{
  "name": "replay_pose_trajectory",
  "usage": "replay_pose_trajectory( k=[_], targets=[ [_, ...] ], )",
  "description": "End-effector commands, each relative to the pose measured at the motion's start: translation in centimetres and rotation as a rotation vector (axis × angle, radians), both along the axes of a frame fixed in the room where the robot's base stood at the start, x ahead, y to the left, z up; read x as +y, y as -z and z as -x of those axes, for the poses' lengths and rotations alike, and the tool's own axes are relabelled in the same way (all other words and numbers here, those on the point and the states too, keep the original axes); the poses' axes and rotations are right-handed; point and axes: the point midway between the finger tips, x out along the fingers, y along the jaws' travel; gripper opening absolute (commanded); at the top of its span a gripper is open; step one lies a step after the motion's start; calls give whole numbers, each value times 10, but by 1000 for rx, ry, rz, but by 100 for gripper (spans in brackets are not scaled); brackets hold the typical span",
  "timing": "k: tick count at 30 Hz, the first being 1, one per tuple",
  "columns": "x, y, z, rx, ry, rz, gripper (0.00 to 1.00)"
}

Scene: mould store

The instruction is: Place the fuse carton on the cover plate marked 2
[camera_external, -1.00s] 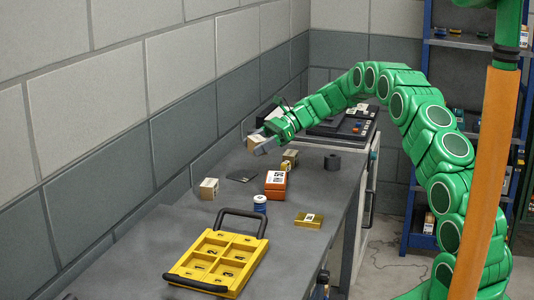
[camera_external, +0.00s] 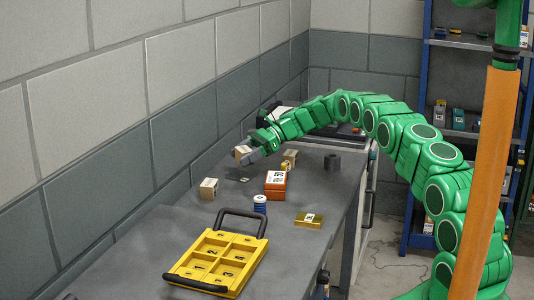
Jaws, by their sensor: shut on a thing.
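My gripper (camera_external: 258,150) is shut on a small beige carton (camera_external: 242,153), which looks like the fuse carton. It holds the carton above the far part of the grey bench, near the wall. A yellow tray (camera_external: 185,270) with black handles lies at the near end of the bench, its cells bearing dark numerals too small to read surely. A small dark plate with a pale mark (camera_external: 244,180) lies on the bench below the carton. I cannot tell which surface is the cover plate marked 2.
A similar beige box (camera_external: 208,188), a blue-and-white spool (camera_external: 260,204), an orange box (camera_external: 275,184), a yellow flat box (camera_external: 308,220), a small tan box (camera_external: 290,158) and a dark cylinder (camera_external: 332,162) stand on the bench. Bare bench (camera_external: 130,240) lies left of the tray.

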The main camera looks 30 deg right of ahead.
Motion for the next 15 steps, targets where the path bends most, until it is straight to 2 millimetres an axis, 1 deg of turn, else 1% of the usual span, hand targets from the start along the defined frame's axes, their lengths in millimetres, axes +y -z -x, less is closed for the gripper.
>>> replay_pose_trajectory(
  k=[6, 15],
  targets=[
    [1, 11, -9, 1, 0, 0, 35],
    [2, 16, -13, 1, 0, 0, 35]
  ],
)
